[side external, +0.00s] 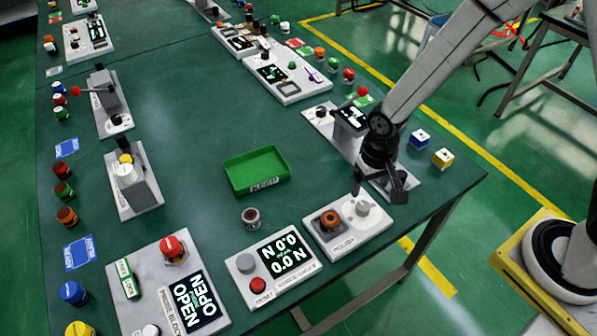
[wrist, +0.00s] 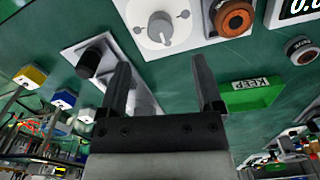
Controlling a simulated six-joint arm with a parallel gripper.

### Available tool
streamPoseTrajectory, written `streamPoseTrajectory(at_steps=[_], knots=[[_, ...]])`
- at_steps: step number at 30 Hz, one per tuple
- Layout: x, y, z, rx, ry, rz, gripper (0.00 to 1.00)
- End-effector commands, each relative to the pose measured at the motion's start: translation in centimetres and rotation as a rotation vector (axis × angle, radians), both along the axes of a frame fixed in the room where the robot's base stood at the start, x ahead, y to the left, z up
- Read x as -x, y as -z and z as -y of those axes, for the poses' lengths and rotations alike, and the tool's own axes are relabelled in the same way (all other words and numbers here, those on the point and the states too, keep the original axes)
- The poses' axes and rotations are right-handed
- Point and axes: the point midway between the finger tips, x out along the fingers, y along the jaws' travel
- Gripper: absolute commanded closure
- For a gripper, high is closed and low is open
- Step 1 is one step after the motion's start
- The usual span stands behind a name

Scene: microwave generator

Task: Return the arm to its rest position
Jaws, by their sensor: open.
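My gripper (side external: 378,189) hangs over the right part of the green table, just above and behind the white plate (side external: 347,234) with an orange ring and a grey knob. In the wrist view my gripper (wrist: 160,82) shows two dark fingers spread apart with nothing between them. The grey knob (wrist: 160,28) lies beyond the fingertips in that view. I cannot tell from the side view whether a finger touches anything.
A green tray (side external: 257,170) marked KEEP stands mid-table. A force-display panel (side external: 272,265) and a press block panel (side external: 168,290) are at the front. Blue (side external: 420,139) and yellow (side external: 442,158) cubes sit near the right edge. Mid-table left of the tray is clear.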

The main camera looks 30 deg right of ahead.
Motion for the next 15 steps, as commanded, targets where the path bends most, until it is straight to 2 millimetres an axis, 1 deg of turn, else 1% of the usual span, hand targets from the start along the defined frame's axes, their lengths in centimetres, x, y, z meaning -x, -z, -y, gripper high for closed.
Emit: streamPoseTrajectory(at_steps=[8,11,15], knots=[[0.0,-0.4,0.3,-0.002,-0.003,0.006,0.16],[0.0,-1.1,0.9,-0.005,-0.013,0.020,0.16],[0.3,-2.7,2.2,-0.011,-0.036,0.050,0.16]])
